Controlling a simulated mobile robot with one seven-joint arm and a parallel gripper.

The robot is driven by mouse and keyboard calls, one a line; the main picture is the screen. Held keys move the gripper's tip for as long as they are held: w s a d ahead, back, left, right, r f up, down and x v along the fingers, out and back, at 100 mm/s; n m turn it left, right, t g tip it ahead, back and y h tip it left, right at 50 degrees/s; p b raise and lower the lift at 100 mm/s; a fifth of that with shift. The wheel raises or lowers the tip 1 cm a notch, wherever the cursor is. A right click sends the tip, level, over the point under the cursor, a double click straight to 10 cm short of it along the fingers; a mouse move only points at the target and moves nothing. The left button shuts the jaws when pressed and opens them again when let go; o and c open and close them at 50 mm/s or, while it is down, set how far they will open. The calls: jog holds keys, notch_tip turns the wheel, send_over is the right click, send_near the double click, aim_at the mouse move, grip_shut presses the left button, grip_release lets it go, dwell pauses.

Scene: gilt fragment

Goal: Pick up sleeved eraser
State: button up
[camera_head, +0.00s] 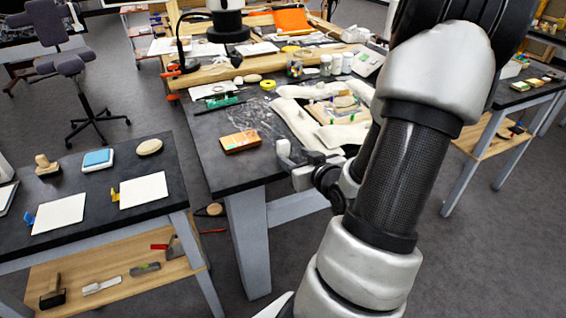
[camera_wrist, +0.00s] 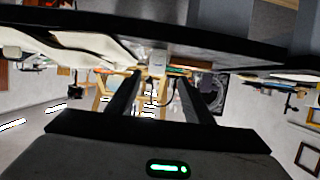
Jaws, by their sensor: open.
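My gripper (camera_head: 298,166) is open, low beside the edge of the central dark table, pointing left. In the wrist view, which is upside down, its two dark fingers (camera_wrist: 160,80) stand apart with empty space between them. A small whitish block (camera_wrist: 157,61) shows beyond and between the fingertips, apart from them, on the table. It may be the sleeved eraser, but it is too small to be sure. In the head view, a blue and white block (camera_head: 97,160) lies on the left table; I cannot tell whether that is the eraser.
An orange-brown box (camera_head: 240,141) lies near the central table's front corner. The left table (camera_head: 95,205) holds white cards (camera_head: 143,190) and a stamp-like object (camera_head: 46,165). Bare dark tabletop surrounds the orange-brown box.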

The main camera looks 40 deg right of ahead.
aim_at(285, 149)
jog(key=x, duration=0.5)
jog(key=shift+d+b+x, duration=0.15)
jog(key=shift+b+x, duration=0.15)
jog(key=shift+x, duration=1.05)
jog(key=shift+d+b+x, duration=0.15)
jog(key=shift+b+x, duration=0.15)
jog(key=shift+x, duration=1.05)
jog(key=shift+s, duration=0.1)
jog(key=shift+c, duration=0.2)
jog(key=c, duration=1.1)
